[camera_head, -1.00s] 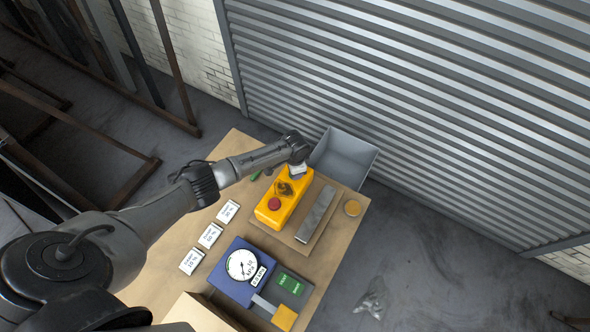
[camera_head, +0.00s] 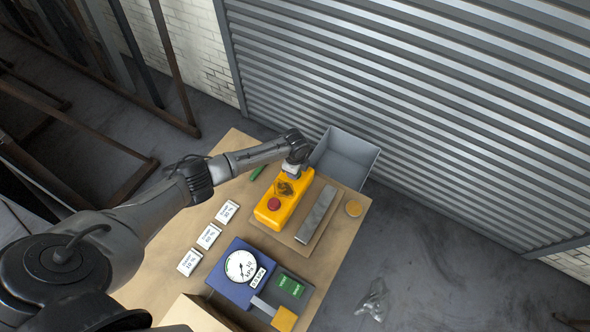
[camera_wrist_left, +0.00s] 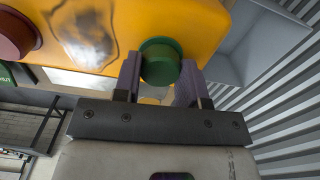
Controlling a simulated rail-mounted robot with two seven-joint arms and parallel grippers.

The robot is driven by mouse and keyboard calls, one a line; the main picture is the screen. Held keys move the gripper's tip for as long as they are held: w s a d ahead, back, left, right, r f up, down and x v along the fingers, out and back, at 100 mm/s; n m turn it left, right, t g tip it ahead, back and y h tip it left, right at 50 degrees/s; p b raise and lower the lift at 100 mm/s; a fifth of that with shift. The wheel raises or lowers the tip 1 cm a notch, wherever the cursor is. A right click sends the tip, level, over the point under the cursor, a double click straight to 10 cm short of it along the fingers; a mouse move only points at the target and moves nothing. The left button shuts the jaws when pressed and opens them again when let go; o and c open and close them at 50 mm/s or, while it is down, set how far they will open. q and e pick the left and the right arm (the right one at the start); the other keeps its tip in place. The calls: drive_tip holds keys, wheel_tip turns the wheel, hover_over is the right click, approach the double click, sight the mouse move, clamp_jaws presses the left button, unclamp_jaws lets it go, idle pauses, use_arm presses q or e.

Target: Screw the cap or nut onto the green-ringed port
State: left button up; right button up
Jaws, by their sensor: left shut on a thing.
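My left gripper (camera_wrist_left: 158,82) is shut on a round green cap-like piece (camera_wrist_left: 160,62), held between its two fingertips. The piece is at the edge of the yellow box (camera_wrist_left: 190,25); whether it is threaded on, touching or just in front of a port cannot be told. The green-ringed port cannot be made out separately. My right gripper is not in view.
A grey open bin (camera_head: 346,158) stands beyond the table's far edge. A blue gauge unit (camera_head: 238,272) and several white cards (camera_head: 209,236) are nearer. A green stick (camera_head: 257,172) lies left.

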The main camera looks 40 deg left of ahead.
use_arm(q)
drive_tip(key=m+b, duration=0.1)
drive_tip(key=m, duration=0.4)
drive_tip(key=shift+m+b, duration=0.4)
drive_tip(key=shift+m, duration=0.6)
drive_tip(key=o, duration=1.1)
wheel_tip(320, 180, up, 5)
drive_tip(key=p, duration=0.4)
drive_tip(key=shift+p, duration=0.35)
drive_tip(key=shift+c, duration=0.4)
